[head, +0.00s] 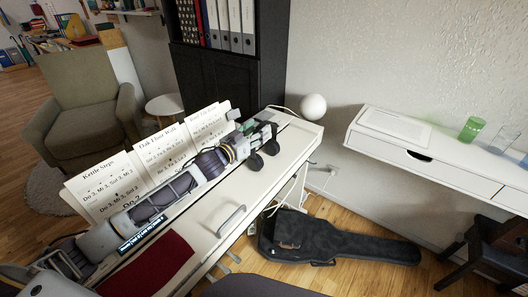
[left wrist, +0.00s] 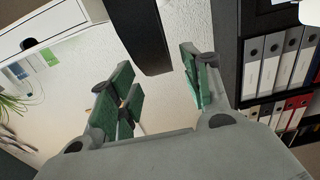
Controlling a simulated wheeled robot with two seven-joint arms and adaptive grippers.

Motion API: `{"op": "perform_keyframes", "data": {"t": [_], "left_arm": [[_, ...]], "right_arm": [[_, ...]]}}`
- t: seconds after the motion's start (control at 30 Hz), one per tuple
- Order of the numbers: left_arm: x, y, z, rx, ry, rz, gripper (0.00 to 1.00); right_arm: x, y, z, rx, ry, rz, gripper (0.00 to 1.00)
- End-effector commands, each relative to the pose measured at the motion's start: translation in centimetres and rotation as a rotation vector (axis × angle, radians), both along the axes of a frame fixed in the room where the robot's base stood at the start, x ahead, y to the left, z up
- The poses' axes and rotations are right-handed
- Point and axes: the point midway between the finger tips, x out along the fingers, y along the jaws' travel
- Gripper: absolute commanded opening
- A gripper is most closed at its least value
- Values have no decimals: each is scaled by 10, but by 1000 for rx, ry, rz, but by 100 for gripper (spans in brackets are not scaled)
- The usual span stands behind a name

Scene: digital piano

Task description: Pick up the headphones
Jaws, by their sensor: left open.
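Two dark rounded pieces that look like the ear cups of the headphones (head: 271,147) show at the far end of the white piano, just beside my left gripper (head: 256,130). The rest of the headphones is hidden or merges with the gripper. In the left wrist view my left gripper (left wrist: 160,100) has its green-padded fingers spread wide. A smooth dark band, perhaps part of the headphones (left wrist: 147,35), shows at the top between the fingers. I cannot tell whether it touches them. My right gripper is not in view.
Song sheets (head: 160,148) stand along the piano (head: 280,170) behind my left arm. A round white lamp (head: 313,107) is just beyond its far end. A black guitar bag (head: 345,242) lies on the floor. A white desk (head: 450,147) stands at the right wall.

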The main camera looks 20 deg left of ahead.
Motion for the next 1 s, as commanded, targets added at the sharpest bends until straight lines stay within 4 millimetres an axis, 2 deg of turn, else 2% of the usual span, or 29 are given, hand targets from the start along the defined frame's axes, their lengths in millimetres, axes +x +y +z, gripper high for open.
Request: {"op": "perform_keyframes", "data": {"t": [0.53,1.0], "left_arm": [[26,-7,0,0,-1,0,48],[48,-15,0,0,-1,0,48]], "right_arm": [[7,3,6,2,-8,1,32],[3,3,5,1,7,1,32]]}}
